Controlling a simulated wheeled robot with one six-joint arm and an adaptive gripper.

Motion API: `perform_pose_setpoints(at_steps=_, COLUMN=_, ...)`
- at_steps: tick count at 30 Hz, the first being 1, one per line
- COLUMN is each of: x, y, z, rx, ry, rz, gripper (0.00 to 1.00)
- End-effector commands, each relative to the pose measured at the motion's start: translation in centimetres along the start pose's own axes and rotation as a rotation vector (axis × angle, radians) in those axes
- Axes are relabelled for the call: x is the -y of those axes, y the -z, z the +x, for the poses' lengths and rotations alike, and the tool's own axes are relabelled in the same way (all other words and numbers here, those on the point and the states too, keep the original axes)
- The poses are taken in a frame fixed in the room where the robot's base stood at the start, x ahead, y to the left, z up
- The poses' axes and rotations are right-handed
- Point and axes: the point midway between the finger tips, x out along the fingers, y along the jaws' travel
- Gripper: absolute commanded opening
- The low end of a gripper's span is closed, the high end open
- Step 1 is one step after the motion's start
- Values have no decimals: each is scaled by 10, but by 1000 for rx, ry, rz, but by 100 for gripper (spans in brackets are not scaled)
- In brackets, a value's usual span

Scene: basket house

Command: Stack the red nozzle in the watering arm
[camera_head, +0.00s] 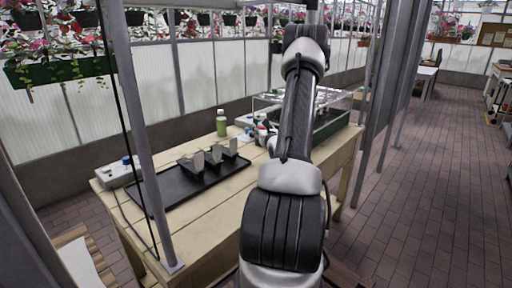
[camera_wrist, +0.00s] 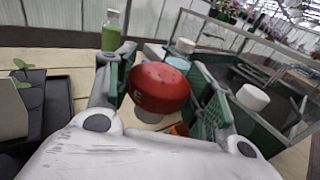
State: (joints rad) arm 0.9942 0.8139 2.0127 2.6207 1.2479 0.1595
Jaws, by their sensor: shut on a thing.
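The red nozzle (camera_wrist: 158,88) is a rounded red piece in the middle of the wrist view. My gripper (camera_wrist: 163,102) has its green-padded fingers on either side of it and is shut on it. The nozzle is held above the wooden table (camera_wrist: 72,62); its underside is partly hidden. In the head view, my arm hides most of the gripper's surroundings, with only a small red spot showing beside it. I cannot make out the watering arm for certain in either view.
A green bottle (camera_head: 221,123) stands behind the black tray (camera_head: 160,195) with small pots. A clear-walled planter box (camera_head: 335,122) is at the table's right end, close to my gripper. White-capped items (camera_wrist: 252,97) sit beside the right finger. A metal post (camera_head: 150,160) rises in front.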

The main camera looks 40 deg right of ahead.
Motion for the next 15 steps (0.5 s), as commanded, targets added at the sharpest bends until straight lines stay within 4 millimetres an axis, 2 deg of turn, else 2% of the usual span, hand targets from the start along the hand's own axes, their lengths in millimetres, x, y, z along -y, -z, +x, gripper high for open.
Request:
perform_pose_setpoints(at_steps=6, x=4, y=42, z=2, rx=-4, ry=5, rz=3, gripper=29)
perform_pose_setpoints(at_steps=15, x=3, y=73, z=3, rx=-4, ry=5, rz=2, gripper=29)
